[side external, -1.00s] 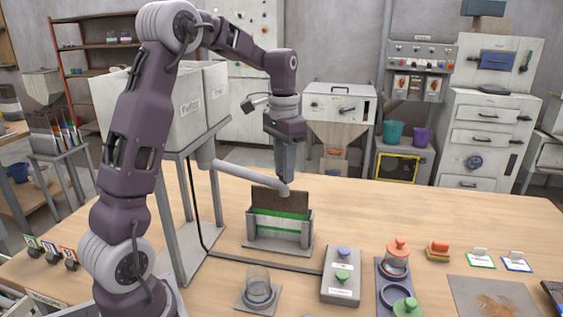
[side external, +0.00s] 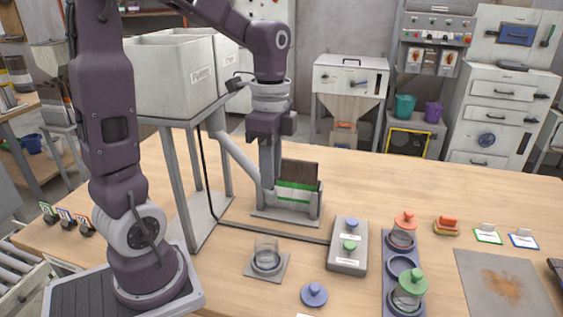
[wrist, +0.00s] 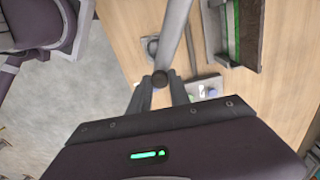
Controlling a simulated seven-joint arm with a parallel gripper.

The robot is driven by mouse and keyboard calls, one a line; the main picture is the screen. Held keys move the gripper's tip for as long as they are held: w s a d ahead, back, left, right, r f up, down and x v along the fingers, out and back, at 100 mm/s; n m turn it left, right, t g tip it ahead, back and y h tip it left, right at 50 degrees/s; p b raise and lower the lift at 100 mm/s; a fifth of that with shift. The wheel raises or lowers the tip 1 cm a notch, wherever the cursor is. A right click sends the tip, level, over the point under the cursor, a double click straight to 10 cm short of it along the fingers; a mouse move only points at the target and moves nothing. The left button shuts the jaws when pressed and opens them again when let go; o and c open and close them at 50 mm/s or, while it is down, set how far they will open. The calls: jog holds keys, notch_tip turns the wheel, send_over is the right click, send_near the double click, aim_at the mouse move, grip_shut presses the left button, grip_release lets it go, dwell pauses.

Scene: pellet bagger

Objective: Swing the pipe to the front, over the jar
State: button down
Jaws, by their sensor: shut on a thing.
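The grey pipe (side external: 238,156) slants down from beneath the white bins. My gripper (side external: 267,182) is shut on the pipe near its free end; in the wrist view the fingers (wrist: 160,92) sit either side of its dark round end. The clear jar (side external: 266,248) stands upright on a small grey plate at the table's front. It lies in front of the pipe's end, apart from it. In the wrist view the jar (wrist: 152,46) appears beside the pipe, partly hidden by it.
The slotted holder (side external: 290,205) with a brown board and green strip stands just right of the pipe's end. A button box (side external: 347,245) is right of the jar. A blue-knobbed lid (side external: 314,294) lies in front. The bin stand (side external: 182,160) rises at left.

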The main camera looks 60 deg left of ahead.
jog(key=shift+s+d+f+m, duration=0.15)
jog(key=shift+s+m, duration=0.55)
jog(key=shift+s, duration=0.45)
jog(key=c, duration=1.2)
grip_release()
notch_tip(320, 180, up, 7)
jog(key=s+d+f+n+t, duration=0.2)
jog(key=s+d+n+t, duration=0.3)
jog(key=n, duration=0.6)
jog(key=s+d, duration=0.2)
jog(key=s, duration=0.1)
jog(key=shift+s+d+t, duration=0.3)
jog(key=shift+s+t, duration=0.05)
jog(key=shift+t, duration=0.05)
